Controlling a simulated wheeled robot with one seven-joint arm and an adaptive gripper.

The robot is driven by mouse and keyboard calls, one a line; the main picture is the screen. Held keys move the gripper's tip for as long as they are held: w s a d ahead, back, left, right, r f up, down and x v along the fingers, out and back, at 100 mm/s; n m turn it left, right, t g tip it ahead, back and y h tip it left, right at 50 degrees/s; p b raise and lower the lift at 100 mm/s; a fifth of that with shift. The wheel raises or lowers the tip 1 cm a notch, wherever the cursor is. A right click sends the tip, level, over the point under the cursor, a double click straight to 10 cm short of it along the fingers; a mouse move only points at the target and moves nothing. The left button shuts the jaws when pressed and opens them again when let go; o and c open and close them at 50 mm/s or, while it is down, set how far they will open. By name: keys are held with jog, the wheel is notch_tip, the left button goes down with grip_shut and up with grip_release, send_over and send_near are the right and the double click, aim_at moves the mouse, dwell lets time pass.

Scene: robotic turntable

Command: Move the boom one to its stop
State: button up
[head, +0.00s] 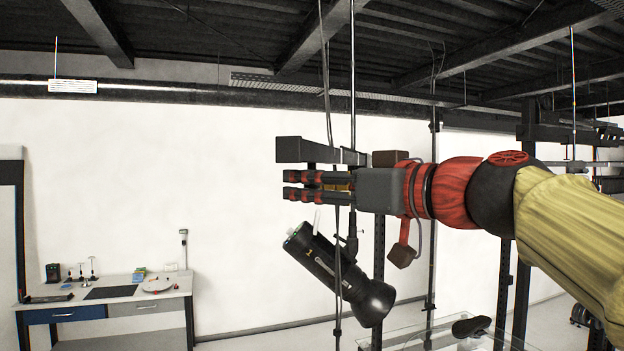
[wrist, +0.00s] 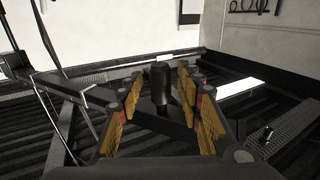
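A black lamp (head: 325,268) marked 1 hangs tilted below a dark bar (head: 300,150), which looks like part of the boom. The bar passes just above my gripper (head: 290,184) in the head view. My gripper points left, its fingers a little apart. In the wrist view my gripper (wrist: 160,78) is open, with yellow pads on both sides of a short dark cylinder (wrist: 161,88). Small gaps show beside the cylinder, so the pads do not appear to touch it. Whether the cylinder belongs to boom one, and where the stop is, I cannot tell.
A workbench (head: 90,292) with small tools stands at the lower left. A glass-topped table (head: 420,338) with a dark object (head: 470,326) is below right. Thin vertical poles and cables hang near my gripper. The white wall behind is clear.

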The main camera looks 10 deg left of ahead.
jog(key=c, duration=0.4)
grip_shut()
dwell(0.5)
